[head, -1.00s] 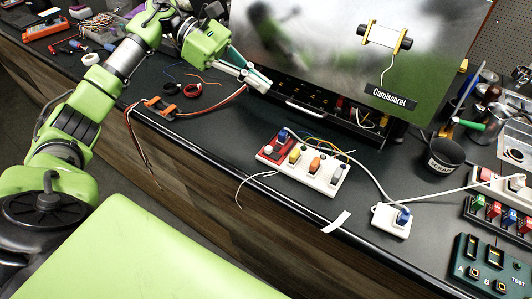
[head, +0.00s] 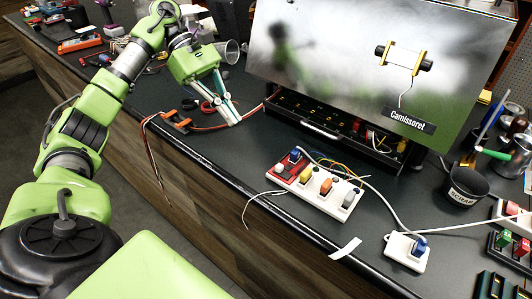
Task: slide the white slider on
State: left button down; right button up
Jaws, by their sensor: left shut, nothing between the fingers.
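A white strip (head: 325,207) with several coloured pieces lies on the dark bench: blue, yellow, orange and grey. A red part (head: 288,173) at its left end carries a small white piece (head: 279,168), which may be the white slider; I cannot tell for sure. Right of the strip stands a white box (head: 403,254) with a blue piece on top. My left gripper (head: 236,122) is shut and empty, fingers pointing down over the bench, up and left of the strip and apart from it. My right gripper is not in view.
Orange clamp (head: 178,120) with wires lies left of my gripper. A black scrap cup (head: 464,187) stands at right. Loose wires run around the strip. Bare bench lies between gripper and strip.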

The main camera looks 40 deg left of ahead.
aim_at(279, 165)
pick_arm(q)
jog(key=p+x, duration=0.1)
jog(key=x, duration=0.7)
jog(key=shift+s, duration=0.1)
jog(key=d, duration=0.1)
jog(key=d+p, duration=0.1)
jog(key=d, duration=0.1)
jog(key=shift+d+f, duration=0.3)
jog(key=shift+d+p, duration=0.3)
jog(key=shift+d, duration=0.3)
jog(key=shift+f, duration=0.1)
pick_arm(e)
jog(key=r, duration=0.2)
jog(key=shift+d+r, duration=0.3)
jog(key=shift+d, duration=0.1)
pick_arm(q)
jog(key=shift+s+d+f+b, duration=0.15)
jog(key=shift+d+b, duration=0.65)
jog(key=shift+d, duration=0.4)
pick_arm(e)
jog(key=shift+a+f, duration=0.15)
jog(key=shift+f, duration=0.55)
pick_arm(q)
jog(key=shift+a, duration=0.1)
